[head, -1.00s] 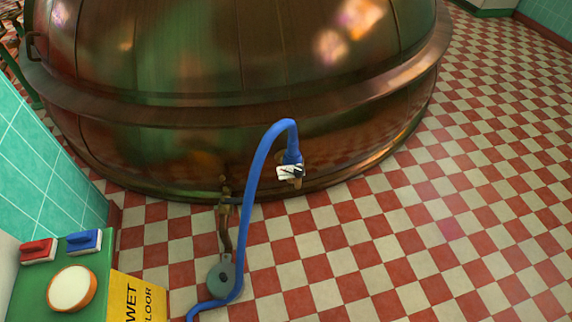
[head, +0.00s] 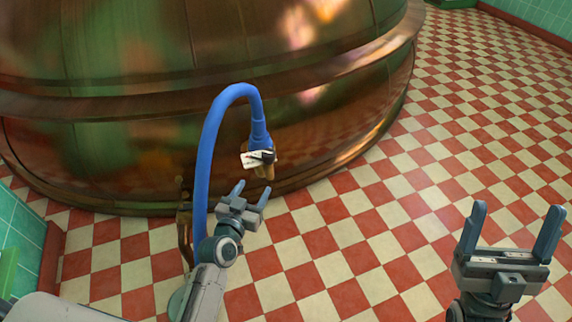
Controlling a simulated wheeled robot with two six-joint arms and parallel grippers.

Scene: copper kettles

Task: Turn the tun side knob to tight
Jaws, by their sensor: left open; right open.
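The copper tun (head: 150,150) fills the upper left of the head view. A blue hose (head: 206,150) arches up and ends at a brass fitting on the tun's lower side. At that fitting is a small dark knob (head: 266,157) beside a white marked plate (head: 249,160). I cannot read the plate or the knob's setting. My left gripper (head: 252,190) is open and empty, just below and left of the knob, apart from it. My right gripper (head: 517,222) is open and empty at the lower right, far from the tun.
A brass pipe (head: 183,225) stands behind the hose, partly hidden by my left arm. A green-tiled wall (head: 22,236) is at the left edge. The red and cream checkered floor (head: 345,240) is clear on the right.

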